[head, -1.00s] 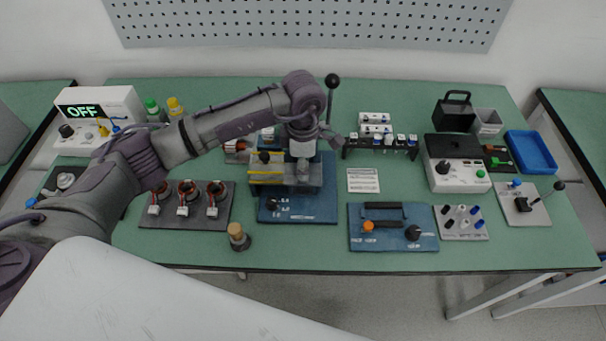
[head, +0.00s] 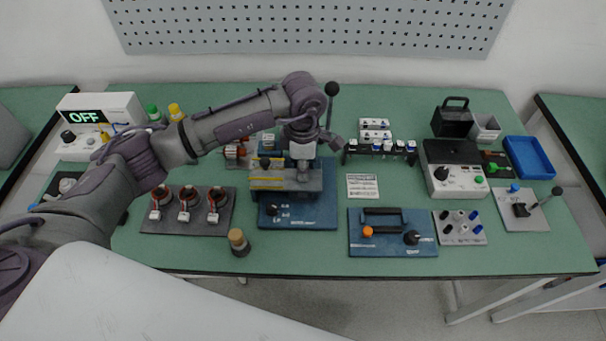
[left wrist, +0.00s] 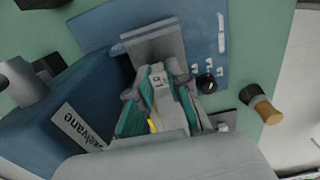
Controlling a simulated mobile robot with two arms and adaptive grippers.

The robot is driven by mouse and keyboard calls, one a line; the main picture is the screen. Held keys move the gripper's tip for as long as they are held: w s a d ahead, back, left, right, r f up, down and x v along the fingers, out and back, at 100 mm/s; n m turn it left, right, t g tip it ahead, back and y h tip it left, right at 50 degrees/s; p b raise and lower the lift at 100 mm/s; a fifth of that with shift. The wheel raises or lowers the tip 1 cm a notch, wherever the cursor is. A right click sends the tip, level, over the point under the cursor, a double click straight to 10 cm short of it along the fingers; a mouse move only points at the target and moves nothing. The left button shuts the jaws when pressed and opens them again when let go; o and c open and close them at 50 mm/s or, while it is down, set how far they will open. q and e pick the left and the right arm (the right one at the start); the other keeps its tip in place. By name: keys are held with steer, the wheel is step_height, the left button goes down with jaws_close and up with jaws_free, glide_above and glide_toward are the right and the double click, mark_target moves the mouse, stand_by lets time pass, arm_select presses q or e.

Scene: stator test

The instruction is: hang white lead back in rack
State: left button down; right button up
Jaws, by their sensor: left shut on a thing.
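My left gripper (head: 303,155) reaches over the blue press fixture (head: 310,213) in the middle of the bench. In the left wrist view its teal-edged fingers (left wrist: 157,95) are shut on a pale piece with a small dark mark (left wrist: 158,80), which looks like the plug of the white lead. The rest of the lead is hidden or too small to tell. The dark rack (head: 362,148) with several white-bodied plugs stands right of the gripper, at the back. My right gripper is not in view.
An upright lever with a black knob (head: 332,88) stands beside my left wrist, between it and the rack. A white card (head: 362,186) lies in front of the rack. A stator tray (head: 165,222) is at left, a wooden-topped stamp (head: 238,242) at the front.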

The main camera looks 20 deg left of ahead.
arm_select(q)
steer(key=shift+r+p, duration=1.05)
steer(key=shift+r, duration=1.2)
